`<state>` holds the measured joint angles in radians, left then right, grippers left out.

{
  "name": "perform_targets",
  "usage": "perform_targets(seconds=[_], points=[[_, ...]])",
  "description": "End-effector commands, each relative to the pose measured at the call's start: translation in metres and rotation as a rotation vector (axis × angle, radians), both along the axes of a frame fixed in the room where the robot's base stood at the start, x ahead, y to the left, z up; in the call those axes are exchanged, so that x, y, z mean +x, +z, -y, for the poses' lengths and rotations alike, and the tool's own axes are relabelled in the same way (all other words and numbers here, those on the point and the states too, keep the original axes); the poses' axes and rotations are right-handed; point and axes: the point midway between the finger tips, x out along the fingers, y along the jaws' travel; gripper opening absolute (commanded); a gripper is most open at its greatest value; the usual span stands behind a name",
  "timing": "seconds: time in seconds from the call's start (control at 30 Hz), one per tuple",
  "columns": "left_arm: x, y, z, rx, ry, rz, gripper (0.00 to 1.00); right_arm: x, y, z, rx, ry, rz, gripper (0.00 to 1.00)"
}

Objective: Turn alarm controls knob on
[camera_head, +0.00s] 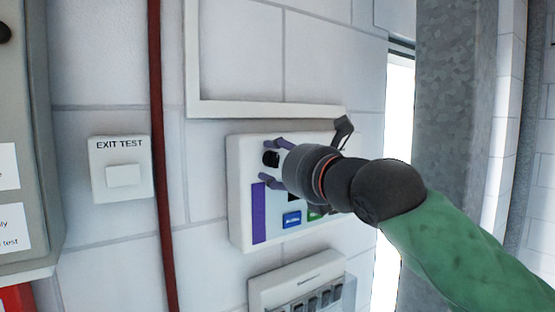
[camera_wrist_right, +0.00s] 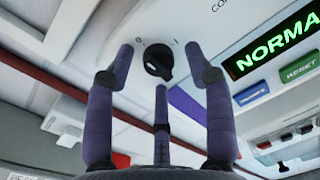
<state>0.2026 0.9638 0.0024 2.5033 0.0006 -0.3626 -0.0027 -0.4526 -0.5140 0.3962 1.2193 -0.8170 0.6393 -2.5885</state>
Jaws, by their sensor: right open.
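The alarm control panel (camera_head: 240,205) is a white box on the tiled wall in the head view. Its black knob (camera_head: 271,158) sits at the upper left of the panel face. My right gripper (camera_head: 267,161) is open in front of the panel, with purple fingers above and below the knob. In the right wrist view the knob (camera_wrist_right: 158,62) lies between the spread fingers of the gripper (camera_wrist_right: 161,58), near "0" and "I" marks. I see no finger clearly touching it. The green display (camera_wrist_right: 272,48) reads "NORMA", cut off by the frame edge. My left gripper is not in view.
A blue button (camera_head: 292,220) and a purple strip (camera_head: 259,212) are on the panel. A switch box (camera_head: 290,285) is below it. An "EXIT TEST" plate (camera_head: 122,170) and a red pipe (camera_head: 157,120) are to the left. A grey column (camera_head: 450,80) stands right.

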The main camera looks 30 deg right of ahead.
Motion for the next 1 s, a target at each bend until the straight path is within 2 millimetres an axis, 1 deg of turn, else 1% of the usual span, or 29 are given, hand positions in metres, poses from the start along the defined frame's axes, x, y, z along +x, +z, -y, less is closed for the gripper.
perform_targets(seconds=[0.1, 0.33, 0.37, 0.4, 0.47, 0.5, 0.53, 0.83, 1.0], points=[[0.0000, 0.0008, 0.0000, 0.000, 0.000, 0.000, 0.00, 0.0038, -0.0002, 0.0000, 0.001, 0.000, 0.000, 0.54], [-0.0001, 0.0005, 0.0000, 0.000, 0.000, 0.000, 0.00, 0.0039, -0.0004, -0.0001, 0.001, 0.001, 0.000, 0.54], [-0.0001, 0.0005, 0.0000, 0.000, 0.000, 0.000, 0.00, 0.0039, -0.0004, -0.0001, 0.001, 0.001, 0.000, 0.45], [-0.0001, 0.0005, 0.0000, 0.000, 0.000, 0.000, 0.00, 0.0038, -0.0003, -0.0001, 0.001, 0.001, 0.000, 0.34], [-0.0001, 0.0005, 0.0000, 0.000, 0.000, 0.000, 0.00, 0.0038, -0.0003, -0.0001, 0.001, 0.001, 0.000, 0.17], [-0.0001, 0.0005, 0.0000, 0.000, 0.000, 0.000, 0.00, 0.0038, -0.0004, -0.0001, 0.001, 0.000, 0.000, 0.06], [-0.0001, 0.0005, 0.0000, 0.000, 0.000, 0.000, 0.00, 0.0038, -0.0005, -0.0001, 0.001, 0.000, 0.000, 0.00], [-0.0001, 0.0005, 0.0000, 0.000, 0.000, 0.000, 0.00, 0.0046, -0.0023, -0.0008, 0.015, 0.000, -0.006, 0.00], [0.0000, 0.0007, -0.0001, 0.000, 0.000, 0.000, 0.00, 0.0050, -0.0030, -0.0013, 0.072, 0.000, -0.013, 0.00]])
